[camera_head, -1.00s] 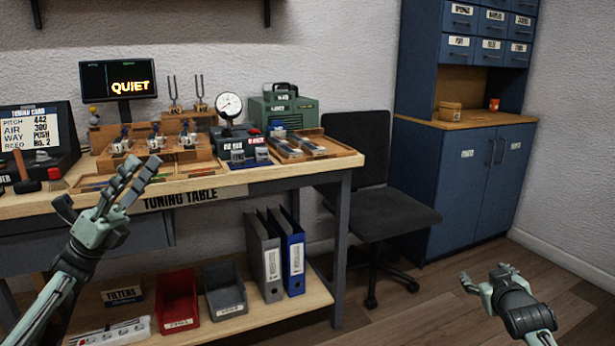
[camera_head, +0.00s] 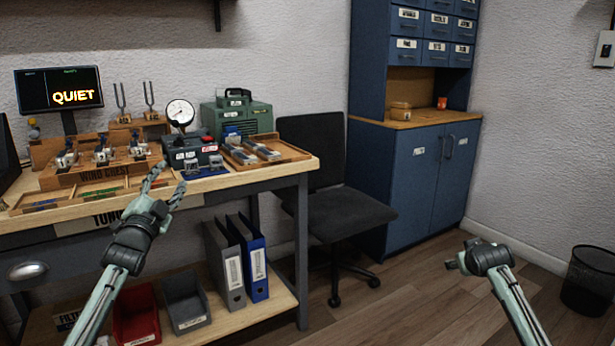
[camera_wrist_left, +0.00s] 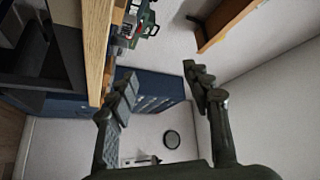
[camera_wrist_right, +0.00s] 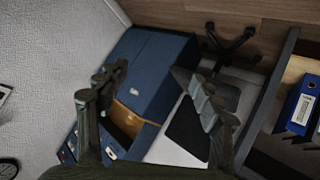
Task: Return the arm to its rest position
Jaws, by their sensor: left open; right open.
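My left gripper (camera_head: 165,188) is open and empty in front of the tuning table's (camera_head: 304,170) front edge in the head view. Its two fingers also show spread apart in the left wrist view (camera_wrist_left: 160,90), with nothing between them. My right gripper (camera_head: 460,258) hangs over the floor in front of the blue cabinet in the head view, apart from everything. In the right wrist view its fingers (camera_wrist_right: 158,92) are spread and hold nothing.
The table carries a wooden rack (camera_head: 100,172), a gauge (camera_head: 180,112), a green case (camera_head: 240,118) and a tray (camera_head: 290,150). A dark chair (camera_head: 340,212) and blue cabinet (camera_head: 412,175) stand to its right. A mesh bin (camera_head: 590,280) is at far right. The floor between is clear.

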